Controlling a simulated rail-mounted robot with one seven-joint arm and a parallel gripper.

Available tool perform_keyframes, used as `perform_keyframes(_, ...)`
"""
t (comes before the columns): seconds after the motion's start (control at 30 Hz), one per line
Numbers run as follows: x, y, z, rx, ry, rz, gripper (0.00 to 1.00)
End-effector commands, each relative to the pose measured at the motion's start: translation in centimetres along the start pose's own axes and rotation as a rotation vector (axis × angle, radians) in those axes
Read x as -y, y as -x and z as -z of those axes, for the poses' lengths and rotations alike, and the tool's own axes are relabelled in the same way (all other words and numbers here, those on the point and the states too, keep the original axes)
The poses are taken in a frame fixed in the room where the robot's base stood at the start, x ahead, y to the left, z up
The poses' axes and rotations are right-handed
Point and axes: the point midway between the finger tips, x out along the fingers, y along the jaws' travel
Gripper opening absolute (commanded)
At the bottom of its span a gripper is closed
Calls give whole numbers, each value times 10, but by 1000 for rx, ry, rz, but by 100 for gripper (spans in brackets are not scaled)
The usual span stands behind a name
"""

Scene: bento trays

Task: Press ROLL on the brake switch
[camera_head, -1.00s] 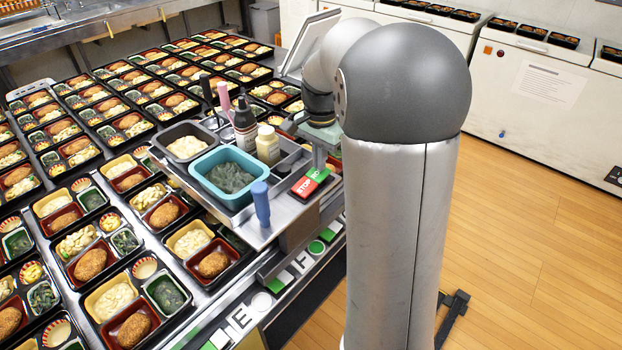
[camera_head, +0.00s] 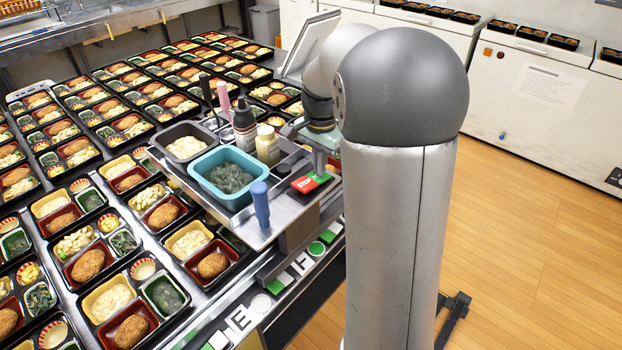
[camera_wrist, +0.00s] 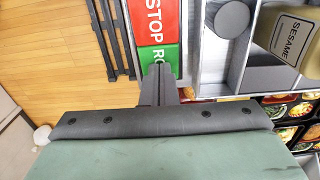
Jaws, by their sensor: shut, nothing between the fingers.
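The brake switch (camera_head: 306,184) sits at the right edge of the metal work shelf. It has a red STOP half and a green ROLL half. In the wrist view, the red STOP half (camera_wrist: 154,22) is at the top and the green ROLL half (camera_wrist: 157,58) is just below it. My gripper (camera_wrist: 159,72) is shut and empty. Its fingertips overlap the lower end of the green half and hide part of the ROLL lettering. I cannot tell whether they touch it. In the head view, my gripper (camera_head: 322,160) is just above the green end, partly hidden by my arm.
A sesame bottle (camera_wrist: 294,38) and a round grey knob (camera_wrist: 227,19) are near the switch. A teal tub (camera_head: 228,178), a grey tub (camera_head: 185,145) and a blue-handled tool (camera_head: 260,203) share the shelf. Many bento trays (camera_head: 95,235) fill the left.

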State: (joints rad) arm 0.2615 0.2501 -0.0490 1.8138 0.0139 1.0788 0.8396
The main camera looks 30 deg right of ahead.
Motion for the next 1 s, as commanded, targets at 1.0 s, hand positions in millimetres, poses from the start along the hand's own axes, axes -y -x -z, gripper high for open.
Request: perform_keyframes(1.0, 0, 72, 0, -1, 0, 1, 0)
